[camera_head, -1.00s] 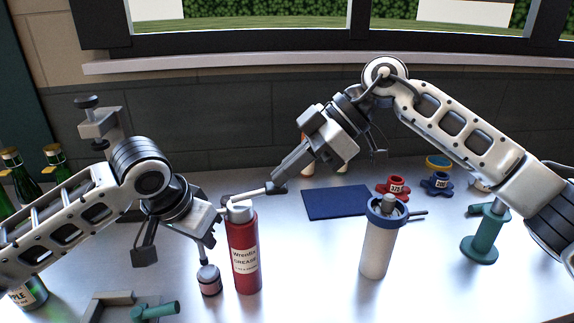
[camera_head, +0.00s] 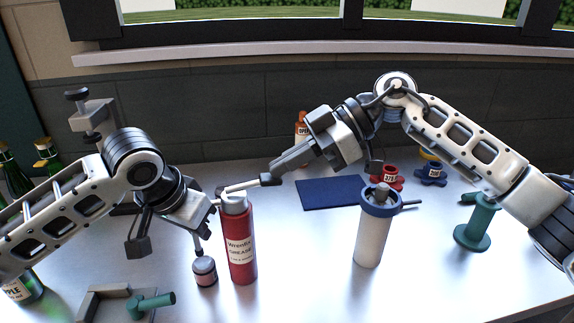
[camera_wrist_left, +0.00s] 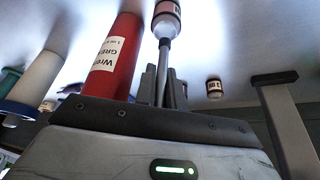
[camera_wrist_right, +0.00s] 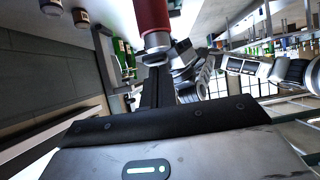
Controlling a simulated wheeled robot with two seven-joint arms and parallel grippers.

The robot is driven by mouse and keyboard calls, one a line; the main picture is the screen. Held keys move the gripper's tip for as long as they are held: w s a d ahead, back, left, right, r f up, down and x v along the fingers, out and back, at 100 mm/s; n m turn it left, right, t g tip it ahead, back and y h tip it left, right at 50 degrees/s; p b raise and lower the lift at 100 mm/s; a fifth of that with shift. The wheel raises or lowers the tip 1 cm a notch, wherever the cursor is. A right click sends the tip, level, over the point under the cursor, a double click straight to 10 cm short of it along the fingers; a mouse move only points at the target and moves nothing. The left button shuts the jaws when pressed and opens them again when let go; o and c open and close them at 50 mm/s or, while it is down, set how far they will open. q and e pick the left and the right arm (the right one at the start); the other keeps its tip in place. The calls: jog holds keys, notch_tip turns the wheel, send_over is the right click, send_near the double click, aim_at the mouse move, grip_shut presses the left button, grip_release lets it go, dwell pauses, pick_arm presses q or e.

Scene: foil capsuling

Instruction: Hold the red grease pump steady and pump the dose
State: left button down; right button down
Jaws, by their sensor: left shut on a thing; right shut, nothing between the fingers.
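The red grease pump (camera_head: 240,245) stands upright on the table, with a grey cap and a pale lever reaching right from its top. My right gripper (camera_head: 268,180) is shut and empty, its tip at the lever's outer end; exact contact is unclear. The pump's red body also shows in the right wrist view (camera_wrist_right: 152,14), beyond the fingers. My left gripper (camera_head: 215,202) is beside the pump's top. In the left wrist view (camera_wrist_left: 164,75) its fingers close around a thin grey rod rising from a small jar (camera_wrist_left: 166,18), beside the red body (camera_wrist_left: 117,55).
A white cylinder with a blue collar (camera_head: 371,240) stands to the right. A dark blue mat (camera_head: 330,193), a red knob (camera_head: 388,177) and a blue knob (camera_head: 431,175) lie behind. A teal stand (camera_head: 473,238) is far right; a grey fixture (camera_head: 98,305) is front left.

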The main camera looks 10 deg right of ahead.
jog(key=d+r, duration=0.7)
jog(key=r, duration=0.4)
jog(key=shift+w+d, duration=0.15)
jog(key=shift+d, duration=0.1)
dwell(1.2)
jog(key=h, duration=0.1)
jog(key=a+r+h, duration=0.1)
jog(key=h, duration=0.1)
jog(key=shift+w, duration=0.3)
jog(key=shift+a, duration=0.1)
